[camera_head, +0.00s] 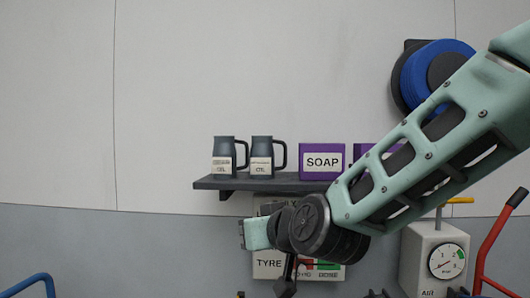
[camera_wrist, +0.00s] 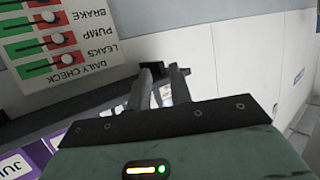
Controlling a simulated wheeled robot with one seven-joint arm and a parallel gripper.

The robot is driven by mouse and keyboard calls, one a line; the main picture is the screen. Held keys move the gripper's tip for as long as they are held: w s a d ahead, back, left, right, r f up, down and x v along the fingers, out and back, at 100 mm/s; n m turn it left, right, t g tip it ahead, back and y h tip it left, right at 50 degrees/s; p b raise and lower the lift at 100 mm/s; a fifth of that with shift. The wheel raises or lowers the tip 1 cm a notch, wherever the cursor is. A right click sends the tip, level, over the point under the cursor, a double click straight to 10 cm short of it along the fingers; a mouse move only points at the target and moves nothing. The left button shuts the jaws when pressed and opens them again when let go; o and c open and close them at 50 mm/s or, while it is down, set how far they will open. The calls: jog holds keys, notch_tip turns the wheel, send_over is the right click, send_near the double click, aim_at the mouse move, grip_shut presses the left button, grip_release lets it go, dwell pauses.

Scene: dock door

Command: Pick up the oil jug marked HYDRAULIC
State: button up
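Two dark grey jugs with handles stand upright side by side on the dark wall shelf (camera_head: 240,184) in the head view. The left jug (camera_head: 223,146) and the right jug (camera_head: 261,146) each carry a pale label ending in OIL; the upper words are too blurred to read, so I cannot tell which is HYDRAULIC. In the wrist view my gripper (camera_wrist: 162,76) has its two dark fingers apart, with background showing between them and no jug visible there. In the head view my arm reaches in from the right and its end is low, below the shelf; the fingers are not clear there.
A purple SOAP box (camera_head: 322,148) stands right of the jugs, with another purple box (camera_head: 365,151) partly behind my arm. A board (camera_head: 268,266) hangs under the shelf. A blue reel (camera_head: 420,75) and an AIR gauge unit (camera_head: 420,248) are at right. The wall above the jugs is clear.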

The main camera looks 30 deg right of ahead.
jog(key=d+r+m+t+h+p, duration=0.2)
jog(key=d+r+m+h, duration=0.2)
jog(key=d+r+h, duration=0.5)
jog(key=y+p, duration=0.2)
jog(key=p, duration=0.2)
send_near(285, 161)
jog(key=x, duration=0.3)
jog(key=shift+d+f, duration=0.1)
jog(key=shift+d, duration=0.05)
jog(key=p+x, duration=0.3)
jog(key=x, duration=0.2)
jog(key=shift+w+r, duration=0.15)
jog(key=shift+r, duration=0.1)
jog(key=shift+w+d+f, duration=0.1)
jog(key=shift+w+f, duration=0.05)
jog(key=shift+w, duration=0.2)
grip_shut()
